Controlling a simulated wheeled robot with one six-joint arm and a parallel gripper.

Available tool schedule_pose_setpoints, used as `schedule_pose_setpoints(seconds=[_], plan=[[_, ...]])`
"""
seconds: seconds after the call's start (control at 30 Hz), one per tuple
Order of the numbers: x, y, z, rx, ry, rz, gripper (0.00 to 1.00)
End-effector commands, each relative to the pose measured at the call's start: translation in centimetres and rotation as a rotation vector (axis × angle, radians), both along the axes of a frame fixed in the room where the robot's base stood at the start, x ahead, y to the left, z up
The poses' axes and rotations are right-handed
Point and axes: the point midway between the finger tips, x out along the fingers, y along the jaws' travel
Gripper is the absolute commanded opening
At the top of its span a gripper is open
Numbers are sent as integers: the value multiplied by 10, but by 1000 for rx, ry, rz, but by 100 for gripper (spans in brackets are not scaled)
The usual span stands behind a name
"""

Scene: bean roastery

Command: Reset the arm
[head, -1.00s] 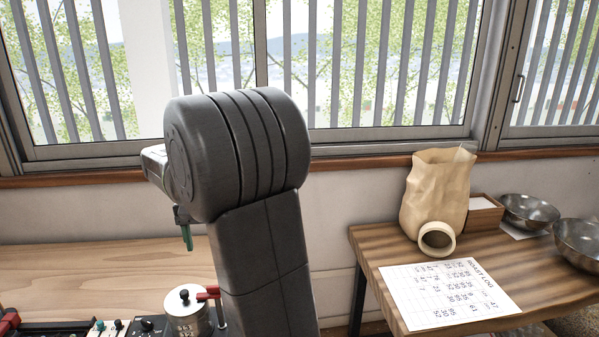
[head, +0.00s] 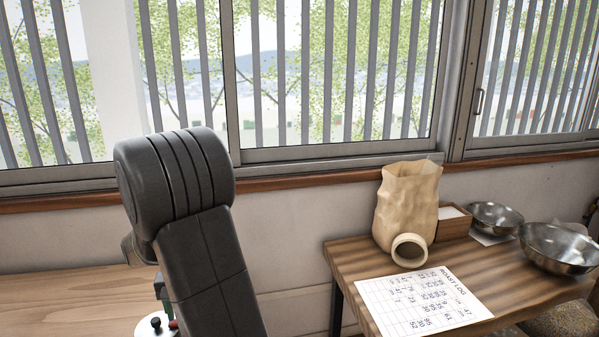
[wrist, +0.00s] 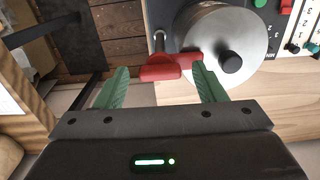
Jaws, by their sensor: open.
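My gripper (wrist: 160,88) shows in the wrist view with its two green fingers spread apart. It is open, and nothing is held between the fingers. A red lever handle (wrist: 162,70) lies just beyond the fingertips, beside a round metal drum (wrist: 205,45) with a black knob. I cannot tell whether the fingertips touch anything. In the head view my dark arm (head: 190,240) rises at the left of centre and hides most of the gripper.
A light wooden counter (head: 60,300) is at the left. Slatted windows (head: 330,75) stand behind.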

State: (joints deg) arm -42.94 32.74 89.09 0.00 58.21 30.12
Motion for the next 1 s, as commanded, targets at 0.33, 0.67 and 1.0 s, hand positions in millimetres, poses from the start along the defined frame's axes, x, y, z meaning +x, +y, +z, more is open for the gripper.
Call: schedule_pose_setpoints(seconds=[0.33,0.67,1.0], plan=[[1,1,4,1,-2,-1,64],[1,1,56,4,-5,-3,64],[1,1,125,4,-5,-4,64]])
